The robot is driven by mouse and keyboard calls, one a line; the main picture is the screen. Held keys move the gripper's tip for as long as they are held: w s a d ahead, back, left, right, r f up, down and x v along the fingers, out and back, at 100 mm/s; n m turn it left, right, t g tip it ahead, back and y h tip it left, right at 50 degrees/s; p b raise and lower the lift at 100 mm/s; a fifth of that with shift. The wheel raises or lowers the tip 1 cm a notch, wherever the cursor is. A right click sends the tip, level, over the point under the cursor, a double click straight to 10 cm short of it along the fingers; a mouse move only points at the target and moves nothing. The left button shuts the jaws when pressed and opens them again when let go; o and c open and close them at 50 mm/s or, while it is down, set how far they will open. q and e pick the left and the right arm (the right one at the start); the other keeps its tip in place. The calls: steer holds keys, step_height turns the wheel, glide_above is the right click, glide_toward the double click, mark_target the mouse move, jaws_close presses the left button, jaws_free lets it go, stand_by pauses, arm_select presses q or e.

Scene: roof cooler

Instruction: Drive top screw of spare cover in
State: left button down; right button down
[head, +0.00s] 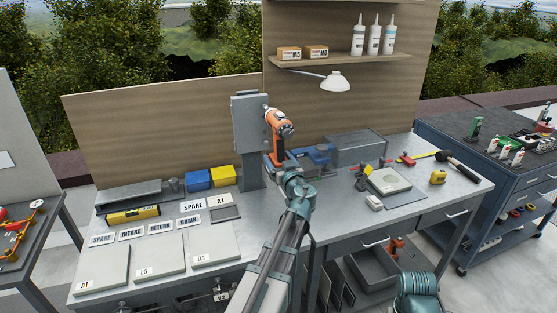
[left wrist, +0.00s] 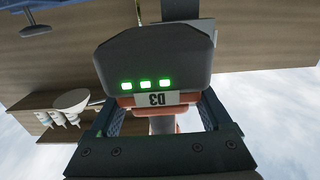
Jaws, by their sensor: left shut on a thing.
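An orange and black drill (head: 279,124) is held upright at the grey box on a post (head: 247,108). Its nose end points at the box's front plate, and its back end faces me. My left gripper (head: 281,166) is shut on the drill low on its grip. In the left wrist view the fingers (left wrist: 155,118) flank the drill's dark base (left wrist: 155,58), with green lights and an upside-down D3 label. The drill body hides the tip and any screw, so I cannot tell whether the bit touches one. A SPARE card (head: 192,205) lies on the bench. My right gripper is not in view.
The bench (head: 330,215) carries flat covers (head: 160,257), blue (head: 198,180) and yellow (head: 222,176) bins and a yellow tool (head: 133,215) at left. A grey open-topped box (head: 359,149) stands right of the drill. A lamp (head: 335,82) hangs above.

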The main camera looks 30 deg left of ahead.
arm_select(q)
steer(key=shift+x, duration=0.8)
stand_by(2.3)
steer(key=shift+s+d, duration=0.1)
steer(key=v, duration=0.6)
steer(key=shift+s+d, duration=0.25)
steer(key=shift+d, duration=0.05)
stand_by(1.2)
steer(key=shift+a, duration=0.15)
stand_by(0.4)
